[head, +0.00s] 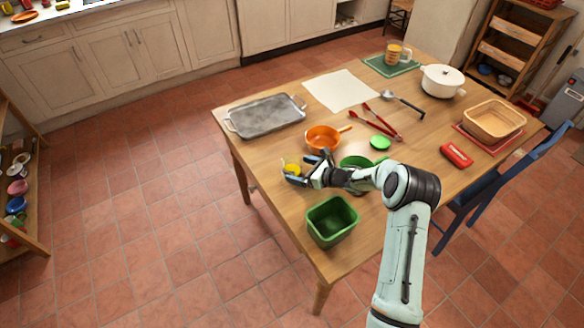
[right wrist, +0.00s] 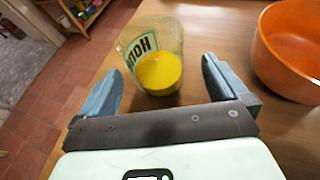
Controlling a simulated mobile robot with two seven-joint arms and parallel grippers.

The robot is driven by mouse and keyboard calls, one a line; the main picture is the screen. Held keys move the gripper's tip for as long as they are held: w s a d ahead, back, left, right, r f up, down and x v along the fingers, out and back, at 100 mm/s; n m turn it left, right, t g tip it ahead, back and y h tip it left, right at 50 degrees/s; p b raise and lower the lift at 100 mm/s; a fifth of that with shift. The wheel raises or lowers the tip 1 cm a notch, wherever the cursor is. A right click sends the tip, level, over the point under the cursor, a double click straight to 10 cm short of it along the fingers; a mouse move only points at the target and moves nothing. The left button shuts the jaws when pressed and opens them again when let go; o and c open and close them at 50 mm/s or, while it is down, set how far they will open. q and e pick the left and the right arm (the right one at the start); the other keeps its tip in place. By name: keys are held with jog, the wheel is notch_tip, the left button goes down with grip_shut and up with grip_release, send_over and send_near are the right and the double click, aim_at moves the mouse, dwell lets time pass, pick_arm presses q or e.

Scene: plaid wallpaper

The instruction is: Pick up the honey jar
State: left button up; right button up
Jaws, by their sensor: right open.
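The honey jar (right wrist: 158,65) is a clear jar with yellow honey in its lower part and a dark-lettered label. In the right wrist view it stands on the wooden table, ahead of and between the two blue-grey fingers of my right gripper (right wrist: 165,85). The fingers are apart, and I see no contact with the jar. In the head view the jar shows as a small yellow patch (head: 292,168) near the table's left edge, partly hidden by my right gripper (head: 306,168). My left gripper is in neither view.
An orange pan (head: 322,138) stands close behind the jar; it also shows at the right in the wrist view (right wrist: 290,50). A green bin (head: 332,222) stands at the near table edge.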

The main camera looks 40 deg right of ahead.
jog(key=p+x, duration=0.1)
jog(key=x, duration=0.3)
jog(key=shift+a, duration=0.2)
jog(key=c, duration=1.2)
jog(key=shift+r, duration=0.15)
